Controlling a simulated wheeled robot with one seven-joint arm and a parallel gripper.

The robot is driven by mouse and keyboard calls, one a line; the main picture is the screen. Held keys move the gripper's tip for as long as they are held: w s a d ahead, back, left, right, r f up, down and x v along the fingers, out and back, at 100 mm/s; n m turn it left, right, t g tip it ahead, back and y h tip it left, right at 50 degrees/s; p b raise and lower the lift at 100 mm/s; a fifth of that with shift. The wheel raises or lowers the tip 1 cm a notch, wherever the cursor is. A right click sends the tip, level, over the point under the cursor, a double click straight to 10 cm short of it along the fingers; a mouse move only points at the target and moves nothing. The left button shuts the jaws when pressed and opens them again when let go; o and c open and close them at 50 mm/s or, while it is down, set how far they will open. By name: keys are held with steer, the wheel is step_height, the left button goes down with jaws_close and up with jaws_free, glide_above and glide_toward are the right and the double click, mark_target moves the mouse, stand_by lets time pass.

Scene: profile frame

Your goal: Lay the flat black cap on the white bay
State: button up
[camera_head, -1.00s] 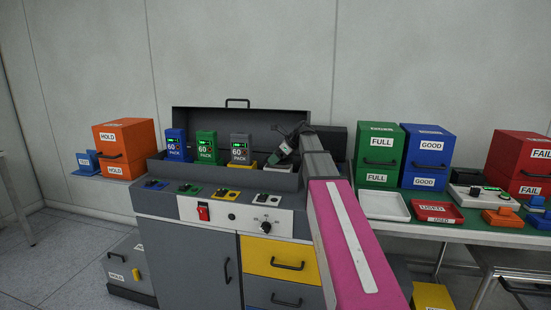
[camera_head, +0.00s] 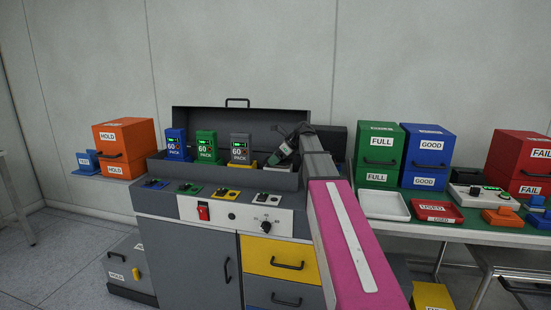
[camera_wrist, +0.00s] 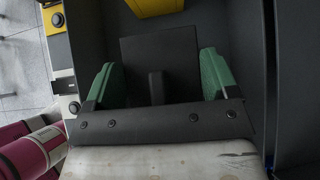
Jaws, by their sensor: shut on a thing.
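The flat black cap (camera_wrist: 158,52) is in the wrist view, a dark square plate with a short raised grip. My gripper (camera_wrist: 158,84) has its two green fingers at the cap's left and right sides and is shut on it. In the head view my gripper (camera_head: 285,150) is over the right end of the open grey case, and the cap is hard to make out there. A small part of the white bay (camera_head: 271,169) seems to show below my gripper; most of it is hidden. I cannot tell whether the cap touches the bay.
Blue (camera_head: 176,145), green (camera_head: 206,147) and grey (camera_head: 240,149) packs stand in the case (camera_head: 222,179), left of my gripper. The case's raised lid (camera_head: 225,120) is behind. A yellow bay part (camera_wrist: 155,6) shows beyond the cap. Boxes and trays fill the right table.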

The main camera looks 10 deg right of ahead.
steer(key=shift+f, duration=0.8)
stand_by(0.4)
steer(key=o, duration=0.8)
steer(key=v, duration=1)
steer(key=shift+d+r, duration=0.25)
steer(key=shift+r, duration=0.05)
steer(key=shift+s, duration=0.2)
